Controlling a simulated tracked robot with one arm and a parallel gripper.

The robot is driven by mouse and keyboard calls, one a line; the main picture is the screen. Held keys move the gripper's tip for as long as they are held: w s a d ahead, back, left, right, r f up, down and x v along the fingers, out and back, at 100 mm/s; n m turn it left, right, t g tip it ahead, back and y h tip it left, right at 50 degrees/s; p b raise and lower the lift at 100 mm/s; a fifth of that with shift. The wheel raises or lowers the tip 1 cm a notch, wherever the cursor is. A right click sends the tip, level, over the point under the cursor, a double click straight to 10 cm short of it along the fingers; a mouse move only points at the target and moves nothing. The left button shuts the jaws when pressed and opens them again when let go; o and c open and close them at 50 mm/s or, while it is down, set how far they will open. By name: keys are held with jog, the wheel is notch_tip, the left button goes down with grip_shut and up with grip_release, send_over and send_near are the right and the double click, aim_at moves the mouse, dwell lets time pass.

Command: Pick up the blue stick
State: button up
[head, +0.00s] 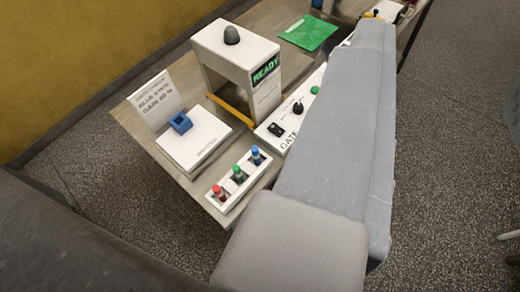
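The blue stick (257,156) is a short upright piece at the right end of a white rack (228,205). A green stick (239,174) stands in the middle of the rack and a red stick (219,192) at its left end. All are upright and apart from each other. My grey arm (330,150) fills the middle right, close to the rack on its right side. I cannot make out my gripper's fingers in this view. Nothing covers the blue stick.
A white box with a blue holder (180,122) and a lettered sign (156,101) stand left of the rack. Behind are a white gantry (232,50) with a "READY" display, a "GATE" panel (278,129) with a knob, and a green sheet (309,33). A yellow wall is at left.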

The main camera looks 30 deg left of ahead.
jog(key=shift+o, duration=0.7)
jog(key=w+f+n+t+b, duration=0.1)
jog(key=w+f+n+b, duration=0.25)
jog(key=w+f, duration=1.5)
jog(key=n+g+y+b, duration=0.2)
jog(key=n+g+y, duration=0.3)
jog(key=g+y, duration=0.3)
send_near(257, 156)
jog(key=shift+t+y, duration=0.6)
jog(key=shift+t, duration=0.1)
jog(key=x, duration=0.2)
jog(key=b+x, duration=0.1)
jog(key=x, duration=0.1)
jog(key=s+f+b+x, duration=0.1)
jog(key=shift+w+a+f, duration=0.2)
jog(key=shift+w+a, duration=0.15)
jog(key=shift+a, duration=0.05)
jog(key=b+x, duration=0.1)
jog(key=x, duration=0.1)
jog(key=b+x, duration=0.1)
jog(key=x, duration=0.2)
jog(key=shift+w+d+f, duration=0.15)
jog(key=shift+w+d, duration=0.05)
jog(key=shift+d, duration=0.15)
grip_shut()
